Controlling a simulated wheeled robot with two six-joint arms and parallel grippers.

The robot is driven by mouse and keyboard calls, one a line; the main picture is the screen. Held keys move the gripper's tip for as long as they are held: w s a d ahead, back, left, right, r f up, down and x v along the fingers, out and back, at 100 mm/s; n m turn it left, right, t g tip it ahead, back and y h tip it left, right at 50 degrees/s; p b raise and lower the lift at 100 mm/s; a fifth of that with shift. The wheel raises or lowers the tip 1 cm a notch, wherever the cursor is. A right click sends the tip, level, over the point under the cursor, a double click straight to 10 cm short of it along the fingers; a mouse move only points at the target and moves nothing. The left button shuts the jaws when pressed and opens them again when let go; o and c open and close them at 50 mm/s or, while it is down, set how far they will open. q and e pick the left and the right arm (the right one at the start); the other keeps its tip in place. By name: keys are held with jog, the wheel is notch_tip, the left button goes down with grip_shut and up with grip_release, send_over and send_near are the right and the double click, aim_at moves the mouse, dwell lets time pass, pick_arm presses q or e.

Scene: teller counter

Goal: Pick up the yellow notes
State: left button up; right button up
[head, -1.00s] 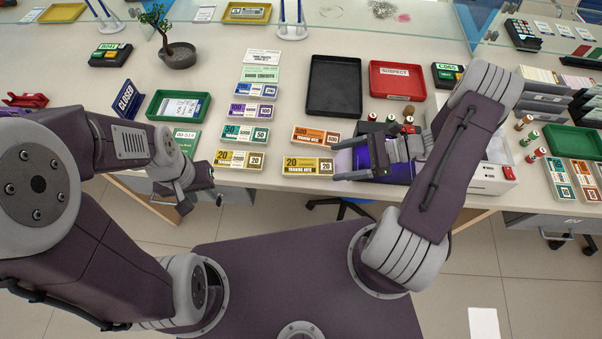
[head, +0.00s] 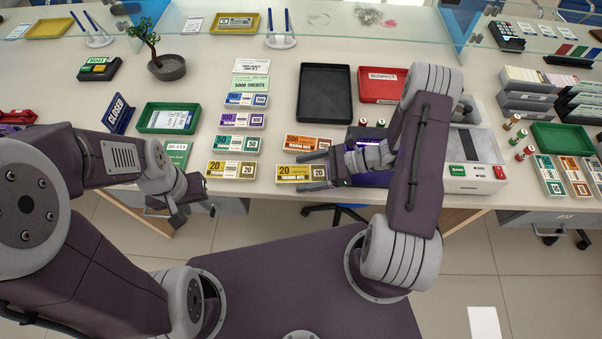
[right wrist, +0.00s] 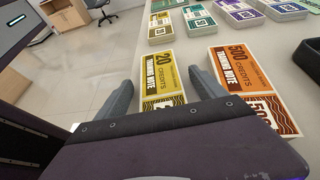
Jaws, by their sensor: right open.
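A yellow bundle of 20-credit notes (head: 296,173) lies flat near the front edge of the counter. A second yellow 20 bundle (head: 231,170) lies to its left. My right gripper (head: 319,171) is open and empty at the right end of the nearer bundle. In the right wrist view its two fingers (right wrist: 160,96) stand on either side of that yellow bundle (right wrist: 162,72); I cannot tell whether they touch it. The other yellow bundle (right wrist: 161,24) shows further off. My left gripper (head: 188,200) hangs at the counter's front edge, away from both bundles; its jaw opening is unclear.
An orange 500 bundle (head: 308,143) lies just behind the right yellow bundle, close beside my right finger (right wrist: 262,75). Green, purple and blue bundles line up behind the left one. A black tray (head: 325,94) stands behind. A white machine (head: 472,176) stands right of my right gripper.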

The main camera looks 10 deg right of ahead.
aim_at(307, 173)
jog(key=shift+d, duration=0.1)
jog(key=shift+c, duration=1.2)
jog(key=c, duration=1.3)
jog(key=shift+r+p, duration=0.3)
jog(key=shift+r, duration=1.75)
jog(key=v, duration=0.4)
jog(key=r+v, duration=0.1)
jog(key=v, duration=0.4)
jog(key=w+v, duration=0.1)
jog(key=v, duration=0.3)
jog(key=shift+r, duration=0.5)
jog(key=shift+p, duration=0.3)
jog(key=a+f+m+t, duration=0.1)
jog(key=w+a+f+m+t+h+p, duration=0.1)
jog(key=m+t, duration=0.1)
jog(key=w+a+f+m+t+h, duration=0.1)
jog(key=a+t, duration=0.1)
jog(key=shift+w+a+f+m, duration=0.1)
jog(key=shift+w+f+m, duration=0.2)
jog(key=shift+m, duration=0.1)
